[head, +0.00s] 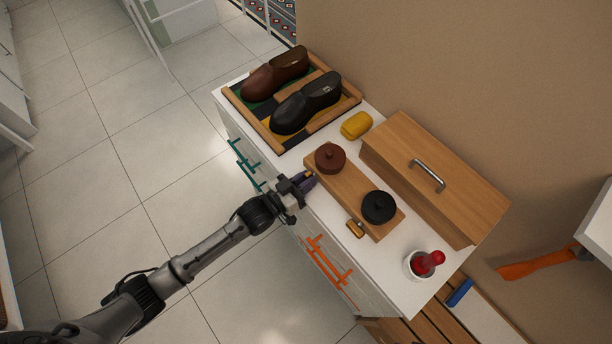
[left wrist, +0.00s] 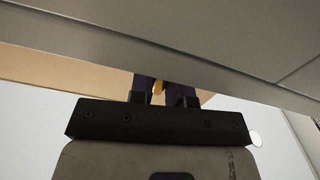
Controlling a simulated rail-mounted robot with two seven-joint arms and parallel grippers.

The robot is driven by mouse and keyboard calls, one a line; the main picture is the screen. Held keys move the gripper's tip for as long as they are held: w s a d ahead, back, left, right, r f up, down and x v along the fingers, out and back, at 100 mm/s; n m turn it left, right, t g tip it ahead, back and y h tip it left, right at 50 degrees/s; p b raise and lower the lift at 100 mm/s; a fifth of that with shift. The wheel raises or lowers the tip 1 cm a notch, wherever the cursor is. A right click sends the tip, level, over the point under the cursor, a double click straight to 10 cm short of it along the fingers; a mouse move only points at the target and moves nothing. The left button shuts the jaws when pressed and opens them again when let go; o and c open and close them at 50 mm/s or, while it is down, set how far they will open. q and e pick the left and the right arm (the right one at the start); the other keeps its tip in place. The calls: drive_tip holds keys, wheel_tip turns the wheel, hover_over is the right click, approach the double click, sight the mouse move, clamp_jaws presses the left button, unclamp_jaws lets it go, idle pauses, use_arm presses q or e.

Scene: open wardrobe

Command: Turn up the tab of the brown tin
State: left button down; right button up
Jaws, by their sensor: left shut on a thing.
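The brown tin (head: 330,157), round with a knobbed lid, sits at the left end of a wooden board (head: 352,184) on the white cabinet top. My left gripper (head: 306,179) is at the board's front edge, just in front of the brown tin. It is shut on the brown tin's tab, a small orange-brown piece that shows between the dark fingers in the left wrist view (left wrist: 158,90). The fingers hide most of the tab, so its tilt cannot be told. My right gripper is out of view.
A black tin (head: 378,206) with its own tab (head: 356,229) is on the same board. A wooden box (head: 440,180) stands behind, a yellow object (head: 356,125) beside it. A shoe tray (head: 290,140) is at left, a white cup (head: 414,266) at right.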

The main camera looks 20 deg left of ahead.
use_arm(q)
drive_tip(key=shift+m+p, duration=0.4)
drive_tip(key=shift+m, duration=0.5)
drive_tip(key=c, duration=1.4)
unclamp_jaws()
drive_tip(key=shift+o, duration=0.2)
drive_tip(key=shift+s+a, duration=0.2)
drive_tip(key=shift+s, duration=0.2)
drive_tip(key=p+v, duration=0.1)
drive_tip(key=v, duration=1.2)
drive_tip(key=shift+w+m, duration=0.1)
drive_tip(key=shift+m, duration=0.2)
